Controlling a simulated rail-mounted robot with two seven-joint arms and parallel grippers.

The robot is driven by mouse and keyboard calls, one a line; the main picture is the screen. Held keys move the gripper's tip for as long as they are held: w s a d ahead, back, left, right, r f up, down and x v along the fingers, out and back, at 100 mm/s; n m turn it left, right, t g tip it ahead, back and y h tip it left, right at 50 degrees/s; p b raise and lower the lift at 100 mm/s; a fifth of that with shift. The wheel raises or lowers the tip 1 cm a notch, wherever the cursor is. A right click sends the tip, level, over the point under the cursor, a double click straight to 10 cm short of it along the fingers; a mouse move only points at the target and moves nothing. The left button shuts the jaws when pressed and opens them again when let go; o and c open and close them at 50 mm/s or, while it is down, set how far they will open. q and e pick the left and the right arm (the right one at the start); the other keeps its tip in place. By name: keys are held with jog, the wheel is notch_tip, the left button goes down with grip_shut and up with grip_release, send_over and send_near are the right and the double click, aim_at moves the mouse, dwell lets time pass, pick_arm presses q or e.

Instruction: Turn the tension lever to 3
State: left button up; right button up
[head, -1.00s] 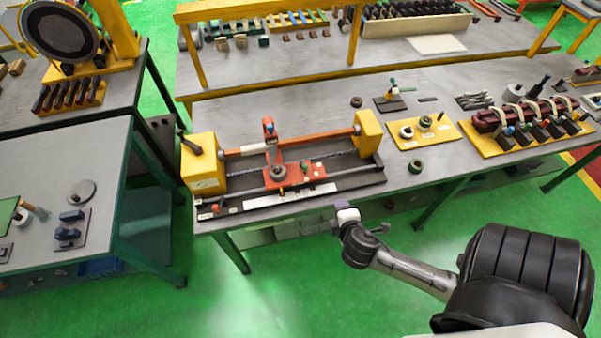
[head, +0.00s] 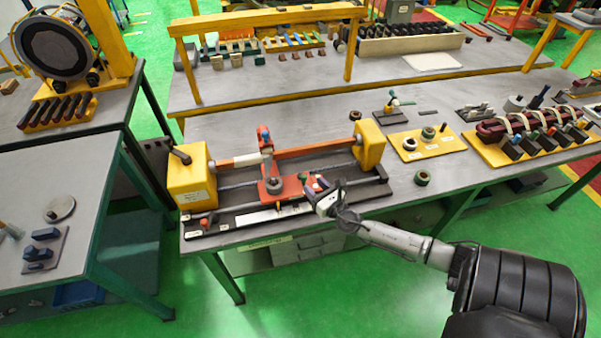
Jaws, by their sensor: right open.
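The winding machine has a yellow end block (head: 187,180) at left and another (head: 369,145) at right, with rails between them. An orange-red carriage (head: 292,187) sits on the rails and carries a ring-like part (head: 273,184). A small green-topped piece (head: 303,177) stands on the carriage's right side; I cannot tell for sure whether it is the tension lever. No number is readable. My right gripper (head: 317,184) is open at the carriage's right front, close beside the green-topped piece, and partly covers that corner. I cannot tell whether it touches. My left gripper is not in view.
A pale scale strip (head: 268,216) lies along the machine's front. A yellow plate with rings (head: 411,154) and a loose dark ring (head: 422,178) are to the right. A yellow rack with a dark-red part (head: 490,153) stands farther right. Bare tabletop lies behind the machine.

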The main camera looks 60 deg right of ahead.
aim_at(306, 178)
jog(key=x, duration=0.6)
jog(key=shift+w, duration=0.2)
jog(key=shift+w+d, duration=0.25)
jog(key=shift+w, duration=0.4)
